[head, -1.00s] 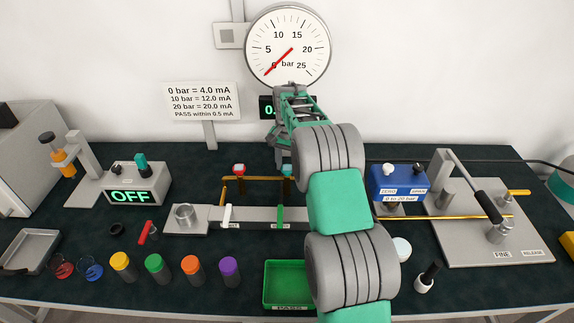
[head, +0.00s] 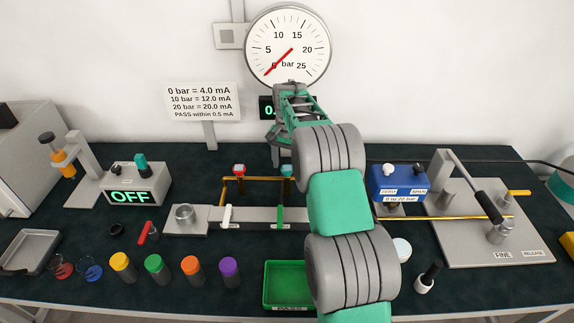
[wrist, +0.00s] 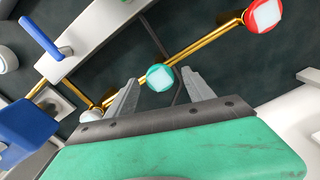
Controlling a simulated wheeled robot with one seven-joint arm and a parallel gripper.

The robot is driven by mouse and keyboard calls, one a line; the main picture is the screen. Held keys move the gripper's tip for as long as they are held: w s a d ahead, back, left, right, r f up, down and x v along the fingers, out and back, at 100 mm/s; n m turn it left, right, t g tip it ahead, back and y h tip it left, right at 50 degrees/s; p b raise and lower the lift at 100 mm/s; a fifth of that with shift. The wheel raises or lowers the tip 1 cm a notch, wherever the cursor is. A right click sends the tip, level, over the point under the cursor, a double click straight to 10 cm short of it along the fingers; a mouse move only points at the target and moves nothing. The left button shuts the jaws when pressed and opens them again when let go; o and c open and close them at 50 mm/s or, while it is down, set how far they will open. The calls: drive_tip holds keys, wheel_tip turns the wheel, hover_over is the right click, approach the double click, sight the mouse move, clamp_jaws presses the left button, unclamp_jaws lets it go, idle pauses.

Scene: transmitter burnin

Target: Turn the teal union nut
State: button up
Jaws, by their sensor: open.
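The teal union nut (wrist: 160,78) is a round teal piece with a white square on its face, on a thin brass pipe. In the head view it shows small (head: 287,171), just below my gripper (head: 278,152). In the wrist view my gripper (wrist: 161,79) is open, with one finger on each side of the teal nut. The nut appears between the fingertips; I cannot tell whether they touch it or how far above it they are. A similar red nut (wrist: 263,14) sits farther along the pipework, left of the teal one in the head view (head: 239,170).
A grey manifold bar with a white lever (head: 227,216) and a green lever (head: 280,217) lies in front of the pipes. The blue transmitter (head: 398,183) stands to the right. A green tray (head: 266,302) is at the front. The gauge (head: 288,46) reads near zero.

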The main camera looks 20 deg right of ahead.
sight(287, 168)
wheel_tip(287, 168, up, 7)
drive_tip(key=shift+r+b, duration=0.1)
drive_tip(key=shift+b, duration=0.4)
drive_tip(key=shift+a+r, duration=0.1)
drive_tip(key=shift+r, duration=0.1)
drive_tip(key=s+a+r+n+t, duration=0.1)
drive_tip(key=s+a+r+n, duration=0.3)
drive_tip(key=s, duration=0.4)
drive_tip(key=s+a+r+n+t, duration=0.1)
drive_tip(key=s+a+r, duration=0.2)
drive_tip(key=s+a, duration=0.3)
drive_tip(key=s+a+f+n+t, duration=0.1)
drive_tip(key=s+f+n, duration=0.1)
drive_tip(key=s, duration=0.6)
drive_tip(key=s+a+f+n, duration=0.2)
drive_tip(key=s+f, duration=0.1)
drive_tip(key=s, duration=0.4)
drive_tip(key=shift+s+a+f+t, duration=0.15)
drive_tip(key=shift+s+a+t, duration=0.05)
drive_tip(key=shift+s+t, duration=0.2)
